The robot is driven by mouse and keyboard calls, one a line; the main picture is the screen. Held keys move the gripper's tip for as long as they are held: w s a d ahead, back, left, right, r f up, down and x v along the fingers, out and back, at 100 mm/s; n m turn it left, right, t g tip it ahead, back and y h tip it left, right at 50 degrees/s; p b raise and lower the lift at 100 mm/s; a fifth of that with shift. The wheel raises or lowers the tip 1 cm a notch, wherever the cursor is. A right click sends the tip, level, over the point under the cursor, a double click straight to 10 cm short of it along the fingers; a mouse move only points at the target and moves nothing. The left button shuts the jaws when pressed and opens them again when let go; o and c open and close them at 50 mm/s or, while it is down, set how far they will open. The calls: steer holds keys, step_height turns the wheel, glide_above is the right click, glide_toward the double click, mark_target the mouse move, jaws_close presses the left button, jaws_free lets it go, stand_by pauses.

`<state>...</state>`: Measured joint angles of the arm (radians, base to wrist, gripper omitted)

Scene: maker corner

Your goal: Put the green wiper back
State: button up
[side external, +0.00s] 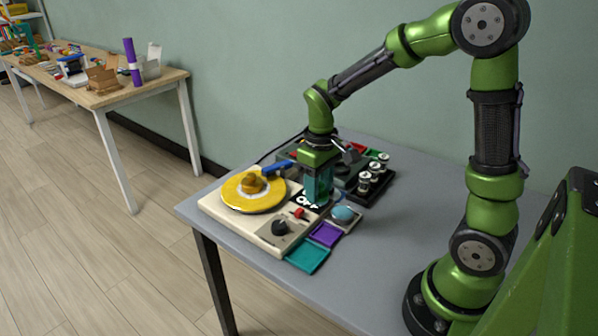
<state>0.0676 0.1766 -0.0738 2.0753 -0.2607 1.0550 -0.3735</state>
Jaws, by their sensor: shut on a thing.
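My gripper (318,196) points straight down over the back right part of a cream turntable-like unit (236,219). It is shut on a dark teal-green thing, which appears to be the green wiper (319,184). The fingers hide much of its shape, and I cannot tell whether its lower end touches the surface below. A teal square pad or shallow tray (307,258) and a purple one (326,234) lie along the unit's right side.
The unit bears a yellow disc (250,204) with a brown lump (252,183), a blue arm (277,168), a black knob (280,227) and a red slider (299,213). A pale blue dome (343,213) and a black rack of small jars (371,184) stand close by. The grey table (420,220) is clear at right.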

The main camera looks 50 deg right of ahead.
steer(key=shift+s+f, duration=0.4)
steer(key=shift+f, duration=1.05)
steer(key=shift+s+f, duration=0.45)
steer(key=shift+f, duration=1.05)
steer(key=shift+s+f, duration=0.4)
steer(key=shift+f, duration=1.05)
steer(key=shift+f, duration=0.5)
steer(key=o, duration=1)
steer(key=shift+o, duration=0.2)
steer(key=shift+r, duration=0.1)
step_height(320, 180, up, 7)
